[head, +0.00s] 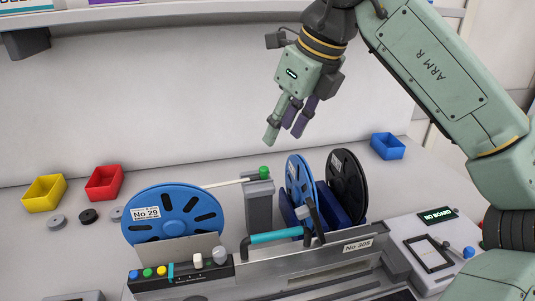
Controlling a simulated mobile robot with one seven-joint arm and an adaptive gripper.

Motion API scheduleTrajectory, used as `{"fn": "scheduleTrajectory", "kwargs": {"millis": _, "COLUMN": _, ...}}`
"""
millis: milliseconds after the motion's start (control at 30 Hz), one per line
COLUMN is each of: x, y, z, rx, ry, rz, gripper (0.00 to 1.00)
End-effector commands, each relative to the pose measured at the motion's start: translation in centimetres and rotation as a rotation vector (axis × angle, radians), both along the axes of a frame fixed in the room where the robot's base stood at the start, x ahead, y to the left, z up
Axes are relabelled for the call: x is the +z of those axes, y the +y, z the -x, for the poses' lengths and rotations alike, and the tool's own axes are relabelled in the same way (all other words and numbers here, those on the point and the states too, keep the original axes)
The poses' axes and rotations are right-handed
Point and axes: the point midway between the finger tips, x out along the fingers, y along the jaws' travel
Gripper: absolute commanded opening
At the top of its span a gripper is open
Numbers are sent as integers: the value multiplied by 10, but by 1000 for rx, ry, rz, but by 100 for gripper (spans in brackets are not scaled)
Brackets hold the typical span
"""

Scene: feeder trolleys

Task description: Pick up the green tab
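A small green tab (264,171) stands on top of a grey post (259,207) behind the trolley, at the end of a pale strip (227,182) that runs from the blue reel marked No 29 (148,228). My gripper (285,135) hangs above and slightly to the right of the tab, clear of it, with its fingers pointing down. Its pale green finger and purple fingers are apart at the tips, and nothing shows between them.
A second blue reel (296,183) and a black reel (343,181) stand right of the post. A teal-handled bar (275,236) and button panel (180,275) lie in front. Yellow (44,194), red (104,184) and blue (387,146) bins stand around. A shelf runs above.

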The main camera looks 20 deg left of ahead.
Motion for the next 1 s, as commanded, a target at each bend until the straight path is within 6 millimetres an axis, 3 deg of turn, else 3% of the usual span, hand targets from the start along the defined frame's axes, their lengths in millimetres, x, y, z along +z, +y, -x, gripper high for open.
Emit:
{"fn": "scheduleTrajectory", "kwargs": {"millis": 133, "x": -7, "y": 3, "z": -1, "rx": 0, "ry": 1, "rz": 0, "gripper": 40}}
{"fn": "scheduleTrajectory", "kwargs": {"millis": 400, "x": -44, "y": 17, "z": -7, "rx": 2, "ry": 2, "rz": 0, "gripper": 40}}
{"fn": "scheduleTrajectory", "kwargs": {"millis": 1000, "x": -100, "y": 39, "z": -12, "rx": 1, "ry": 0, "rz": -1, "gripper": 40}}
